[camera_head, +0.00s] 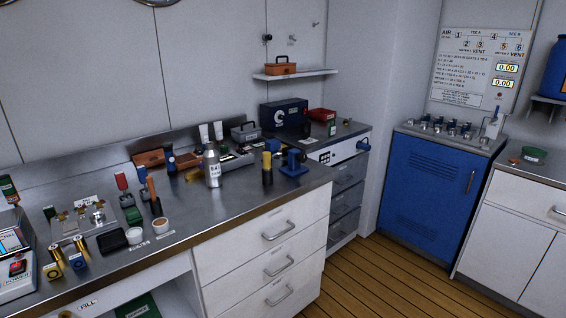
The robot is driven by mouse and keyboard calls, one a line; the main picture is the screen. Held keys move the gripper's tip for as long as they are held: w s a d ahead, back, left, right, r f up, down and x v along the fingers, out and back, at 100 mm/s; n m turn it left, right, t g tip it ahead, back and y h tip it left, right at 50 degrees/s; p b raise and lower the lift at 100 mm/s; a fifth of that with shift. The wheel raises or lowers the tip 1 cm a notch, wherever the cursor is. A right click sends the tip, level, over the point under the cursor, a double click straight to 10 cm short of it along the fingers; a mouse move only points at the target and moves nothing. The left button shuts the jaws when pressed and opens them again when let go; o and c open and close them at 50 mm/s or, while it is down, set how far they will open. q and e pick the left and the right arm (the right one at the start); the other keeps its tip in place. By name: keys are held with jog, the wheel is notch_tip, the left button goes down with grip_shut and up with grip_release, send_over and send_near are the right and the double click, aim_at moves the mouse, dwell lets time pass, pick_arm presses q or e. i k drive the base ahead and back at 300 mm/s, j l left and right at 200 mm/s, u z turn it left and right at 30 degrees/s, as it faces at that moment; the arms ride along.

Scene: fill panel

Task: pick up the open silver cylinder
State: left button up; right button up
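A silver cylinder (212,168) with dark lettering on its side stands upright on the steel worktop (205,208), near the middle of the counter. Its top narrows to a neck; whether it is open is too small to tell. Two more gold-and-dark cylinders (82,248) stand at the front left of the worktop. Neither of my grippers is in view.
A blue stand (293,164) is right of the silver cylinder; a grey toolbox (245,132) is behind it. Bare worktop lies in front of the cylinder. A blue cabinet (425,190) stands right, past wooden floor.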

aim_at(211, 157)
jog(key=i+l+u, duration=0.45)
jog(key=i+l, duration=0.25)
jog(key=i, duration=0.1)
